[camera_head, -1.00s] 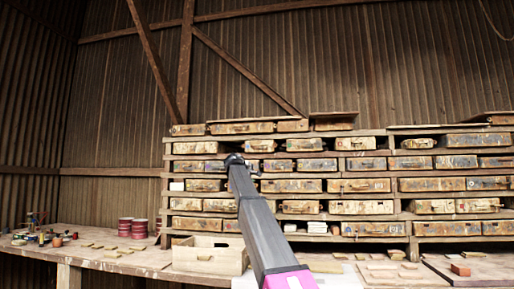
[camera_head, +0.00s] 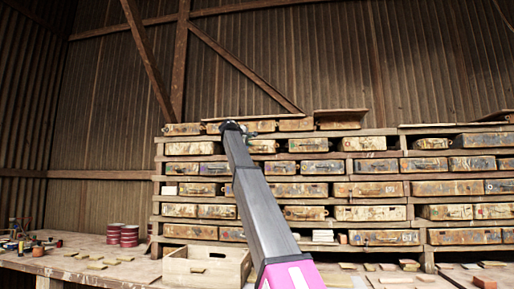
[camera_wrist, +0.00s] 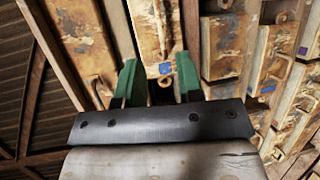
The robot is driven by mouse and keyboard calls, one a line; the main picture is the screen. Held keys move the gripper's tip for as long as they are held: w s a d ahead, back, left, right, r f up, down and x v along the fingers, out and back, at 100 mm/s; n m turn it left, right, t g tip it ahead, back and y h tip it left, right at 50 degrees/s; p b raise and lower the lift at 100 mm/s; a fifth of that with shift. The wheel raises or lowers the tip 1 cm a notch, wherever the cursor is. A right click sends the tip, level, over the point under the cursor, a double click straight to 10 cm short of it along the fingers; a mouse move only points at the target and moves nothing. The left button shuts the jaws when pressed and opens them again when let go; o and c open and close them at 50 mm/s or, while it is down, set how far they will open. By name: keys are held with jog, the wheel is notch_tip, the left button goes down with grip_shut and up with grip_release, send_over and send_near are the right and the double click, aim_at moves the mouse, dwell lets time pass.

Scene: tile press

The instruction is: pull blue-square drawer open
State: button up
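In the wrist view, a worn drawer front (camera_wrist: 150,22) carries a small blue square (camera_wrist: 165,68) near its end. It lies ahead of and between my two green fingertips. My gripper (camera_wrist: 157,80) is open, with a gap between the fingers and nothing visibly held. A rusty pull (camera_wrist: 163,52) shows by the blue square; I cannot tell whether a finger touches the drawer. In the head view my gripper (camera_head: 240,130) is at the upper rows of the rack, and my arm hides part of the drawers there. The blue square cannot be made out in that view.
The wooden rack (camera_head: 400,200) holds several rows of worn drawers. Neighbouring drawers (camera_wrist: 222,45) with rusty rings sit close beside my fingers. Another blue mark (camera_wrist: 268,88) shows to the right. A wooden bin (camera_head: 207,268) and red spools (camera_head: 125,235) stand on the bench below.

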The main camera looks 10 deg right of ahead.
aim_at(262, 149)
jog(key=x, duration=0.9)
grip_shut()
